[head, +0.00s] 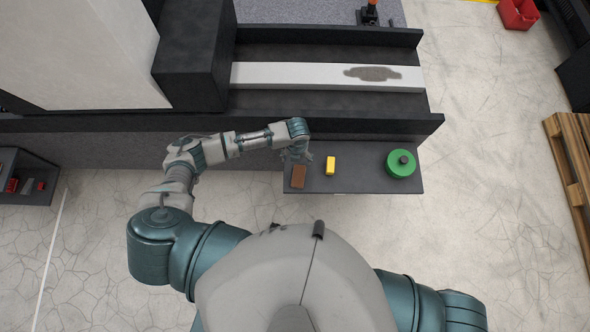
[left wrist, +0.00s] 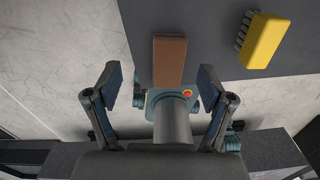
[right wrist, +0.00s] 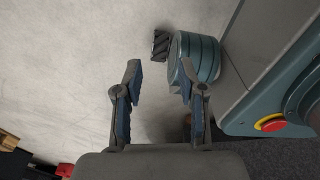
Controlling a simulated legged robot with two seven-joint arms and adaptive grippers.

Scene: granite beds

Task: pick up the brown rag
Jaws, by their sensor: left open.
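The brown rag (head: 298,176) is a small folded block lying at the left end of the dark grey shelf (head: 355,183). In the left wrist view the rag (left wrist: 170,60) lies just beyond and between the fingertips. My left gripper (head: 298,155) is above the rag's far end in the head view. In the left wrist view my left gripper (left wrist: 158,85) is open, with nothing between its fingers. My right gripper (right wrist: 159,82) is open and empty in the right wrist view, over the pale floor; it does not show in the head view.
A yellow brush (head: 331,165) lies right of the rag, also in the left wrist view (left wrist: 264,40). A green round container (head: 400,164) sits at the shelf's right. A dark bed wall (head: 380,123) rises behind, with a stained white slab (head: 290,75) beyond. Shelf between brush and container is bare.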

